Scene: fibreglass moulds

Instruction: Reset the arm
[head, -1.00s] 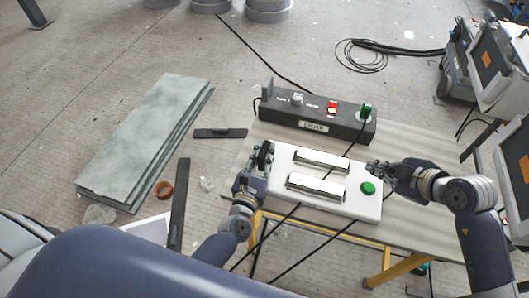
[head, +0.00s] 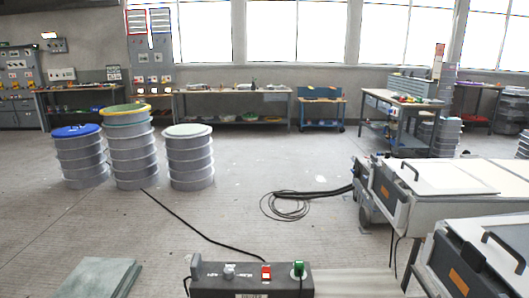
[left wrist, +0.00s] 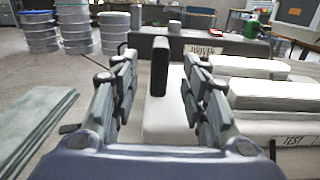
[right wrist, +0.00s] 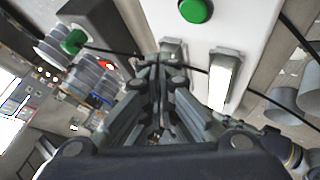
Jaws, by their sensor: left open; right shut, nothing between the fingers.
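My arms and grippers are out of the head view. In the left wrist view my left gripper (left wrist: 160,95) is open, its fingers on either side of an upright black lever (left wrist: 160,65) at the end of a white device (left wrist: 165,120). I see no finger touching the lever. The device has two raised metal-edged bars (left wrist: 265,95). In the right wrist view my right gripper (right wrist: 162,85) is shut and empty, beside the white device (right wrist: 235,25) with its round green button (right wrist: 195,10).
A dark control box (head: 250,280) with a red switch (head: 266,272) and green knob (head: 299,269) stands at the bottom of the head view. Grey-green slabs (head: 98,278) lie left. Drums (head: 130,150) stand farther back. Grey machines (head: 430,185) are right.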

